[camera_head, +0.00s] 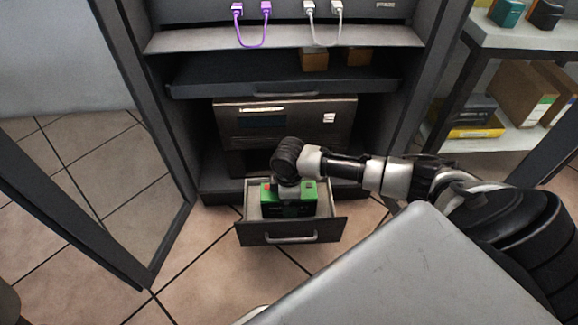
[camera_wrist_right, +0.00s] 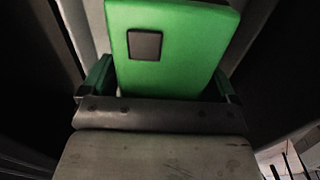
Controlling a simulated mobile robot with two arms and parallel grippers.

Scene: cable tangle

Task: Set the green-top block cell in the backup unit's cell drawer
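The green-top block cell (camera_head: 307,196) sits inside the open drawer (camera_head: 254,232) low in the cabinet, with a green top over a dark lower part. The drawer is pulled out, and its floor is mostly hidden by the cell. My right gripper (camera_head: 287,186) points down onto the cell's top and partly hides it. In the right wrist view the green top (camera_wrist_right: 185,55) with a dark square lies between the two fingers of the right gripper (camera_wrist_right: 160,85). Whether the fingers press on it cannot be told. My left gripper is not in view.
The backup unit (camera_head: 285,122) stands above and behind the drawer, under a dark shelf (camera_head: 290,82). Purple and white cables (camera_head: 251,40) hang higher up. An open cabinet door (camera_head: 95,160) is at the left. A side shelf (camera_head: 520,38) with boxes is at the right.

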